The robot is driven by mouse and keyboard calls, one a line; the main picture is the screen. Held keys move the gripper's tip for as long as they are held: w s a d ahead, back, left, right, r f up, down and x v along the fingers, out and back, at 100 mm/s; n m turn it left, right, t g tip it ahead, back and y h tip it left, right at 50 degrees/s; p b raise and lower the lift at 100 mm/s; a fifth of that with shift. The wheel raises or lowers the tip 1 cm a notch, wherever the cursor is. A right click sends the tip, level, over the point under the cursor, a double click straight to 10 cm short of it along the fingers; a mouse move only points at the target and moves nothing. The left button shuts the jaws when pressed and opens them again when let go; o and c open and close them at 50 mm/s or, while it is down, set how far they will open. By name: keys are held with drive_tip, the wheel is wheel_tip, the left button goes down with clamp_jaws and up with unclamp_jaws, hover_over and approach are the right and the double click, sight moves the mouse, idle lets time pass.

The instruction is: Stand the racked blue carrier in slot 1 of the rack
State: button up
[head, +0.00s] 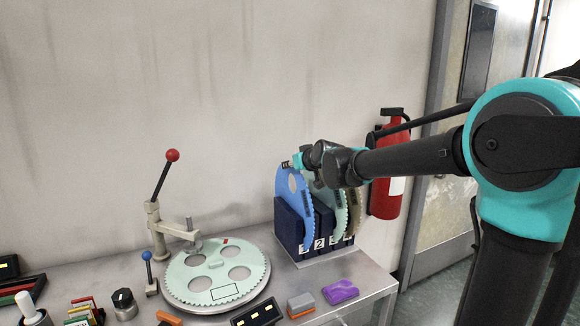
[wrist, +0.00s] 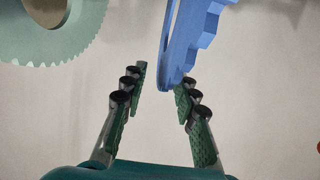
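The blue carrier (head: 294,184), a toothed plate with a round hole, stands upright in the leftmost slot of the dark blue rack (head: 287,229). Its lower edge partly covers that slot's label; labels 2, 3 and 4 show beside it. My gripper (head: 296,161) is at the carrier's top edge. In the wrist view the blue carrier (wrist: 184,45) reaches down between the open fingers of my gripper (wrist: 160,85), close to the right finger. I cannot tell whether that finger touches it.
A pale green carrier (head: 341,205) and a brownish one (head: 354,213) stand in the rack's other slots. A pale green toothed disc (head: 198,291) lies on the round plate beside a red-knobbed lever (head: 172,156). Small blocks line the table's front. A fire extinguisher (head: 388,188) hangs behind.

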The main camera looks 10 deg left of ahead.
drive_tip(key=v, duration=1)
drive_tip(key=shift+d, duration=0.1)
